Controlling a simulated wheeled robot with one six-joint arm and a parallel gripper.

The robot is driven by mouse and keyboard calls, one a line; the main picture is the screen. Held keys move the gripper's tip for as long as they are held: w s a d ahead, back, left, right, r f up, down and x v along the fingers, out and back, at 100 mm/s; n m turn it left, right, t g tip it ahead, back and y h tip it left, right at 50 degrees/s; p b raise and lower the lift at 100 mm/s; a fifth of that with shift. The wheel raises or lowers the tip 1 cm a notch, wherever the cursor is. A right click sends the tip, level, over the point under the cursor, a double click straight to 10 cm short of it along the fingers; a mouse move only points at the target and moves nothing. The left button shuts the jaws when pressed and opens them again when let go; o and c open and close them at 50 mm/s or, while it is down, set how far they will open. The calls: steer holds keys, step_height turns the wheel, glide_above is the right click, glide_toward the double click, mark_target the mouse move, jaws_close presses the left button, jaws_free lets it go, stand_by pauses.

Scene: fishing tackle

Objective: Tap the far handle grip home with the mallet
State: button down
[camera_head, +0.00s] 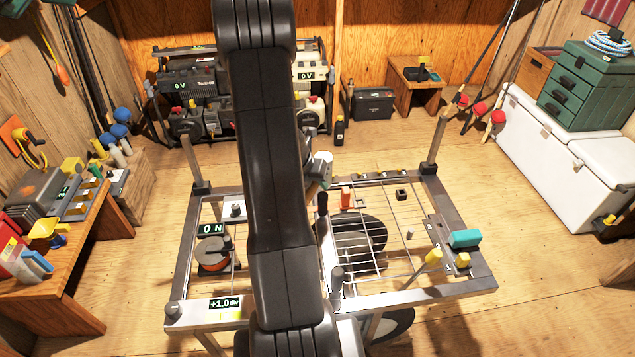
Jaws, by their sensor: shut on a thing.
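My dark arm runs up the middle of the view and covers the centre of the metal frame. A pale grey rounded piece (322,158) shows just right of the arm; I cannot tell whether it is part of my wrist or of the mallet. My gripper's fingers are hidden, and I cannot make out the mallet. Two upright black handle grips stand on the frame right of the arm: the far one (322,203) and the near one (337,282). I cannot tell how far the far grip is seated.
The metal frame (455,292) has a wire rack (385,215), upright posts at its far corners, and a teal block (465,238) at right. A workbench (75,275) and white coolers (545,160) flank the wooden floor.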

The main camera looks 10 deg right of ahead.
step_height(320, 180, down, 6)
steer(key=r+b, duration=0.1)
steer(key=b, duration=0.4)
step_height(320, 180, up, 4)
steer(key=p, duration=0.4)
steer(key=shift+f, duration=0.1)
step_height(320, 180, up, 4)
steer(key=p, duration=0.4)
steer(key=shift+p, duration=0.3)
